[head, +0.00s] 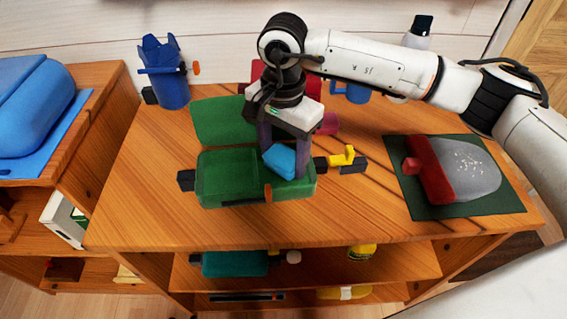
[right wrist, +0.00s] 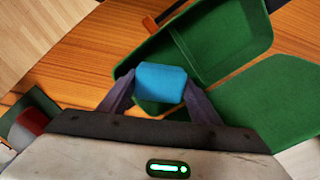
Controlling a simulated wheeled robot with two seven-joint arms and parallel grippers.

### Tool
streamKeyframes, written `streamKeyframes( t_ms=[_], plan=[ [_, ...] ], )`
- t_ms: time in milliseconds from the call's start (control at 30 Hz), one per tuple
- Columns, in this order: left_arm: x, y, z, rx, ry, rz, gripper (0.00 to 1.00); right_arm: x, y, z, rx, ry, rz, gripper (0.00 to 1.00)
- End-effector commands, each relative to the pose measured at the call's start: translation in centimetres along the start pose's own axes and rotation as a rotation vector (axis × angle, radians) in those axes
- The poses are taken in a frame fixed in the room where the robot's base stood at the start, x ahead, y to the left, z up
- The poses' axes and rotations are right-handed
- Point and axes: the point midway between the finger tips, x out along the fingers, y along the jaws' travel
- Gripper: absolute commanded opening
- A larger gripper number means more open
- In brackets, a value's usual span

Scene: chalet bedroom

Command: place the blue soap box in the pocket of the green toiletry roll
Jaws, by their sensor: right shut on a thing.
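The blue soap box (head: 281,160) is between the fingers of my right gripper (head: 284,160), which is shut on it. In the right wrist view the soap box (right wrist: 160,83) sits between both fingertips of my right gripper (right wrist: 160,92). The green toiletry roll (head: 228,180) lies unfolded on the table, its front part a shallow walled tray and its flat flap (head: 222,121) behind. The soap box is over the right part of the tray. I cannot tell whether it touches the bottom. In the right wrist view the roll (right wrist: 262,32) shows a divider. My left gripper is not in view.
A blue cup-like holder (head: 170,85) stands at the back left of the wooden table (head: 140,207). A yellow item (head: 344,158) is just right of the roll. A dark green mat (head: 410,185) with a red and grey object (head: 462,168) lies further right.

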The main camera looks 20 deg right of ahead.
Motion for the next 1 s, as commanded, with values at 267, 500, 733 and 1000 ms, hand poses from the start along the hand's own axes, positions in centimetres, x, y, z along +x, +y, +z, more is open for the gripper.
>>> streamKeyframes(
  t_ms=[267, 500, 733, 1000],
  plan=[
    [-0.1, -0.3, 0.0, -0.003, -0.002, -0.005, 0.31, 3.0, 0.0, 0.0, 0.0, 0.001, 0.001, 0.3],
    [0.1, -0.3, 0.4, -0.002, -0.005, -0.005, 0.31, 3.3, 0.0, 0.0, -0.001, 0.0, 0.0, 0.3],
    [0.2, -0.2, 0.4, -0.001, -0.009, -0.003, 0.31, 3.3, 0.1, 0.0, -0.001, 0.0, 0.001, 0.76],
    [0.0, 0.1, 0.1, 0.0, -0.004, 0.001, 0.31, 3.1, 0.1, 0.0, -0.001, 0.0, 0.001, 0.76]
  ],
)
